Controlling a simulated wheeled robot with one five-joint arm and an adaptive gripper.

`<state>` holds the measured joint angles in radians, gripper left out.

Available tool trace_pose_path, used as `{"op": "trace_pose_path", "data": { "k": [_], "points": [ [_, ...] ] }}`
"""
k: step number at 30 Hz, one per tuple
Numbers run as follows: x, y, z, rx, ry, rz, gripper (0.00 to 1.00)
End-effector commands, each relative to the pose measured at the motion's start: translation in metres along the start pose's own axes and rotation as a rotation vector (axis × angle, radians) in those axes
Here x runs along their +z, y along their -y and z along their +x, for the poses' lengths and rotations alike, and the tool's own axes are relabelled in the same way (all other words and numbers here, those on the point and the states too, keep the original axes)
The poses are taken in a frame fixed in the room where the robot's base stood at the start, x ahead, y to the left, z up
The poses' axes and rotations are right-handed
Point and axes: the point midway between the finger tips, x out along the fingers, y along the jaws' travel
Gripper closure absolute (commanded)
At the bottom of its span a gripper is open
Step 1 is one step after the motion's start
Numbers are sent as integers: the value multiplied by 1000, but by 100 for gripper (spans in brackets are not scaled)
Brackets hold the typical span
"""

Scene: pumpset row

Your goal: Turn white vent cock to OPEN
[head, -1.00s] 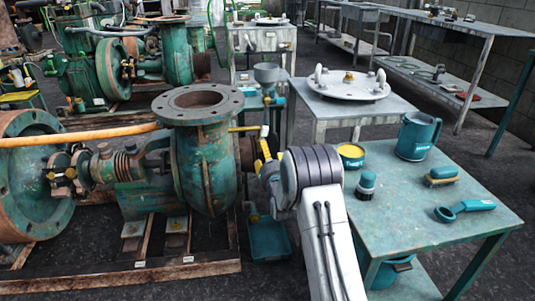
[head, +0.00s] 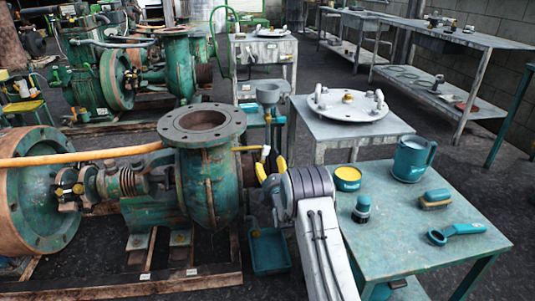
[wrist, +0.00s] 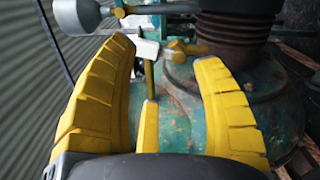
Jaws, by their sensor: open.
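The white vent cock (head: 265,153) shows as a small white handle beside the green pump (head: 212,180) in the head view. In the wrist view its white lever (wrist: 146,49) points left from a brass-coloured body (wrist: 182,50). My gripper (head: 271,167) is just in front of the cock in the head view. In the wrist view my gripper (wrist: 163,56) is open, with one yellow finger left of the lever and one right of the brass body. It holds nothing that I can see. Whether a finger touches the lever, I cannot tell.
A grey funnel (head: 268,93) stands behind the cock and shows at the upper left of the wrist view (wrist: 84,14). A teal table (head: 398,235) with a mug (head: 412,158) and tools is to the right. A teal tray (head: 269,251) lies below.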

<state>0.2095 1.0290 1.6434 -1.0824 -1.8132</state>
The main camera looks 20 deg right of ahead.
Motion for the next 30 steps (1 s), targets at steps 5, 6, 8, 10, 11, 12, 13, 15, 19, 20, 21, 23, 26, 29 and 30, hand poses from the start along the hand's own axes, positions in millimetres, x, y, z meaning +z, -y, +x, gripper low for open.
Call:
{"op": "trace_pose_path", "data": {
  "k": [5, 6, 8, 10, 11, 12, 13, 15, 19, 20, 21, 23, 26, 29, 30],
  "points": [
    [2, -7, 5, 17, 1, 396, 39],
    [2, -8, 6, 19, 0, 486, 39],
    [2, -10, 7, 23, -2, 622, 39],
    [3, -12, 8, 26, -4, 780, 39],
    [3, -12, 8, 27, -5, 848, 39],
    [3, -12, 8, 27, -6, 939, 39],
    [3, -13, 8, 27, -8, 1007, 39],
    [3, -13, 9, 26, -9, 1165, 39],
    [3, -12, 9, 22, -12, 1445, 39],
    [3, -12, 9, 21, -12, 1505, 39],
    [3, -12, 9, 20, -13, 1581, 39],
    [3, -11, 9, 19, -13, 1688, 39],
    [3, -11, 9, 17, -14, 1839, 39],
    [3, -11, 9, 16, -15, 1954, 39],
    [3, -11, 9, 16, -15, 1990, 39]
  ]
}}
